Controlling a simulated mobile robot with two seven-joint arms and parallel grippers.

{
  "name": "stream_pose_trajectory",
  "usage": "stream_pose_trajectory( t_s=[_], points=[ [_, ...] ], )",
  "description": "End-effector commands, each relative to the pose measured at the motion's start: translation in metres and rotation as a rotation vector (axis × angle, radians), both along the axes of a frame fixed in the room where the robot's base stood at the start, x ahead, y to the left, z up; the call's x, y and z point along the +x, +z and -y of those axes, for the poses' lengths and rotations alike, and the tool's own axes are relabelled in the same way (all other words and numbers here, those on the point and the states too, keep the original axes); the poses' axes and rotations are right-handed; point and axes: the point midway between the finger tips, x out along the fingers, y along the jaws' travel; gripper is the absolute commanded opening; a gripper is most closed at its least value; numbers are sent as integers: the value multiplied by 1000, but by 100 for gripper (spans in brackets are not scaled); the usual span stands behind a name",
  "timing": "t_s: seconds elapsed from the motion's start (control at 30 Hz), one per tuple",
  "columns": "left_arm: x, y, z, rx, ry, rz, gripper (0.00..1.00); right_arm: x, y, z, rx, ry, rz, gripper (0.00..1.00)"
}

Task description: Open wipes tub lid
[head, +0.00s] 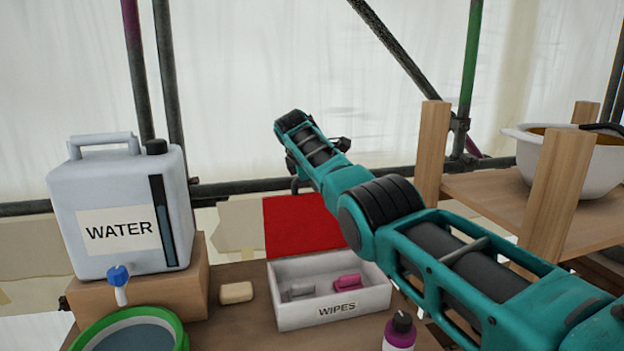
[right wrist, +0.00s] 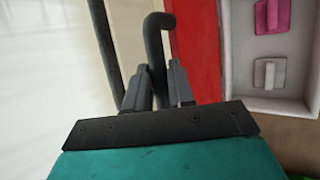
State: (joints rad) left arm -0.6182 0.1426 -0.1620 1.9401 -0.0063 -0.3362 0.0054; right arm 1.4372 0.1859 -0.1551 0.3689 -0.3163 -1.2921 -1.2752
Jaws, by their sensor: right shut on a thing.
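The wipes tub (head: 296,318) is a white box labelled WIPES, on the wooden top at lower centre. Its red lid (head: 298,225) is raised at the tub's back edge, so the inside shows a grey piece (head: 301,291) and a pink piece (head: 347,284). In the right wrist view the red lid (right wrist: 197,50) runs beside the tub. My right gripper (right wrist: 158,80) is shut on a dark bent handle (right wrist: 155,42) at the lid's edge. In the head view my arm mostly hides the gripper. My left gripper is not in view.
A water container (head: 118,205) stands on a wooden block at left, above a green-rimmed basin (head: 176,325). A soap bar (head: 236,293) lies left of the tub, a purple bottle (head: 399,333) at its front right. A wooden shelf (head: 485,200) with a white bowl (head: 578,175) is at right.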

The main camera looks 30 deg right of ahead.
Motion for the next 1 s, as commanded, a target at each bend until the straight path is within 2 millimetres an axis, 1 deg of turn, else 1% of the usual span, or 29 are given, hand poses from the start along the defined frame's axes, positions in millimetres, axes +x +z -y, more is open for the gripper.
stream_pose_trajectory(
  t_s=[0.03,0.47,0.5,0.7,1.0],
  points=[
    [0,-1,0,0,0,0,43,-2,-10,-1,7,0,-21,0],
    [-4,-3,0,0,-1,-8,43,-3,-10,-1,10,1,-28,0],
    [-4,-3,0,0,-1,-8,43,-3,-10,-1,10,1,-28,25],
    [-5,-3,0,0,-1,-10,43,-3,-10,-1,11,1,-28,44],
    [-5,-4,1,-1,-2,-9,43,-3,-10,-2,12,-1,-28,44]
  ],
)
